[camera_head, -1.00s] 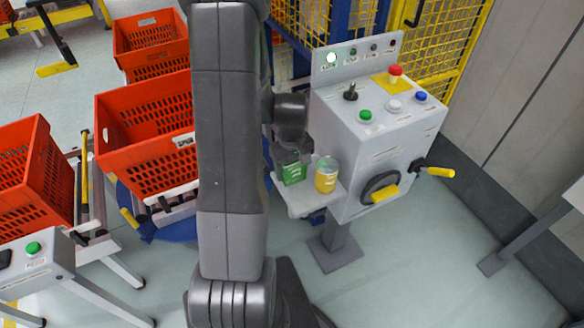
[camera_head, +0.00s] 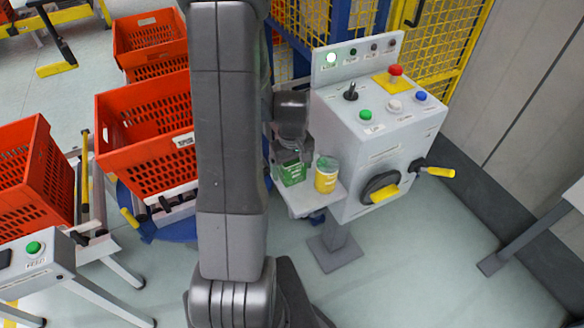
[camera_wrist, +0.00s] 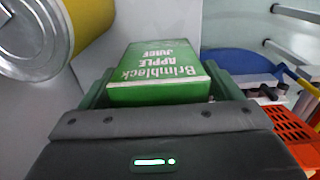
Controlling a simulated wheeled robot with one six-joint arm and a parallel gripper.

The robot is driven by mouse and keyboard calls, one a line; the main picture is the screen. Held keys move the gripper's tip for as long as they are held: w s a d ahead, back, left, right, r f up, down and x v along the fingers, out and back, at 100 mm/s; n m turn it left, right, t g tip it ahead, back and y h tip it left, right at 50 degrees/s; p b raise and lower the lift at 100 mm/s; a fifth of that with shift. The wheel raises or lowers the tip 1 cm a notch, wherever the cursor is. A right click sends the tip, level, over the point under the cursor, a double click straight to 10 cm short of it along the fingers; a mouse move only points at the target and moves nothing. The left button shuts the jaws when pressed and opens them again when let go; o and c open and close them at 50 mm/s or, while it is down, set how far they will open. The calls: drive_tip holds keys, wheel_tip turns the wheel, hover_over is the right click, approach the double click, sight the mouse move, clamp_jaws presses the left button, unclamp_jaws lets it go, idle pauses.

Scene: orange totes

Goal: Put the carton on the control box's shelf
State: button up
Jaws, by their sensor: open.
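The green apple juice carton (camera_head: 292,174) is at the left part of the control box's shelf (camera_head: 303,205), beside a yellow can (camera_head: 326,178). It appears to stand on the shelf, though its base contact is hard to make out. My gripper (camera_head: 291,158) is right at the carton from above and behind. In the wrist view, the carton (camera_wrist: 158,72) lies between the two open fingers, its printed side facing the camera. The yellow can (camera_wrist: 88,18) with its metal end shows at the upper left there.
The grey control box (camera_head: 385,140) with buttons and a yellow-handled rotary switch stands right of the shelf. Orange totes (camera_head: 150,165) are to the left. A yellow mesh fence (camera_head: 440,45) stands behind. My arm hides the middle of the head view.

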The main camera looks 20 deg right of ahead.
wheel_tip(320, 180, up, 11)
drive_tip(key=shift+r, duration=0.2)
idle(2.4)
